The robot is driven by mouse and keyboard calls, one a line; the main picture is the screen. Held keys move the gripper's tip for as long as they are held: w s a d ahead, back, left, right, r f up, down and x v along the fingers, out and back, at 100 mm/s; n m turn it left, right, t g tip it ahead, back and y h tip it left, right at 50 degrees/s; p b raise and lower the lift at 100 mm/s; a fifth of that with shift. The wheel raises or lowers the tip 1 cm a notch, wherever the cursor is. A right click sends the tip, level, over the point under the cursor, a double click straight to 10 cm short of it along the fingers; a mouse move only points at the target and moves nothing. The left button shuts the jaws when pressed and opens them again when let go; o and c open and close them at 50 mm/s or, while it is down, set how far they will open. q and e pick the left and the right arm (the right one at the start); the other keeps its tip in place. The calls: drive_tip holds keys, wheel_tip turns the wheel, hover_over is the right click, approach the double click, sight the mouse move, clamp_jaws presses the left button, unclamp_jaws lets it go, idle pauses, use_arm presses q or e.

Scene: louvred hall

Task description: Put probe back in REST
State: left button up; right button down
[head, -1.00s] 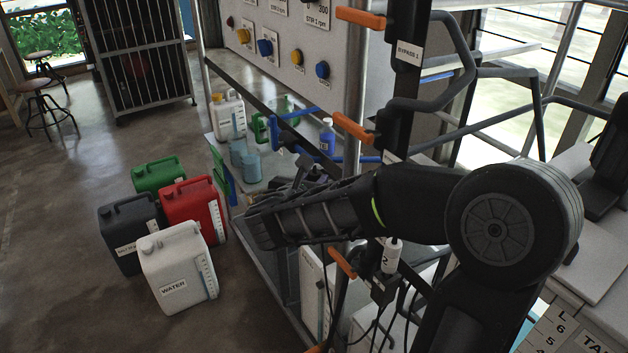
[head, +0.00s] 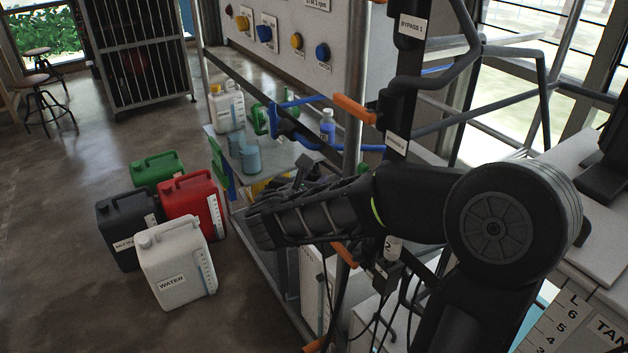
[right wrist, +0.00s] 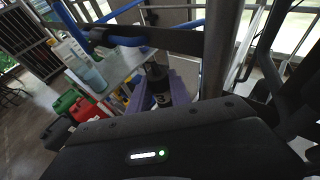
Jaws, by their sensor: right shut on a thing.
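My right gripper (right wrist: 157,88) is in the right wrist view, beyond the dark wrist housing. It is shut on a dark, roughly cylindrical thing, apparently the probe (right wrist: 156,72), with purple parts on both sides. In the head view my right arm reaches left across the rack, and its forearm and wrist hide most of the gripper and the probe. I cannot make out a REST label or holder in either view. My left gripper is not in view.
Blue pipes and orange handles (head: 354,109) stand close to my arm. Red (head: 188,205), white (head: 176,265) and other canisters stand on the floor at left.

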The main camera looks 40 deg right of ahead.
drive_tip(key=shift+f, duration=0.1)
drive_tip(key=c, duration=1.1)
unclamp_jaws()
drive_tip(key=a+r+p, duration=0.1)
drive_tip(key=r, duration=0.1)
drive_tip(key=s+a+r+p, duration=0.1)
drive_tip(key=p, duration=0.1)
drive_tip(key=s+a+r+p, duration=0.1)
drive_tip(key=r, duration=0.1)
drive_tip(key=shift+s+a+r+p, duration=0.15)
drive_tip(key=shift+r+p, duration=0.2)
drive_tip(key=shift+b+v, duration=0.35)
drive_tip(key=shift+v, duration=3.55)
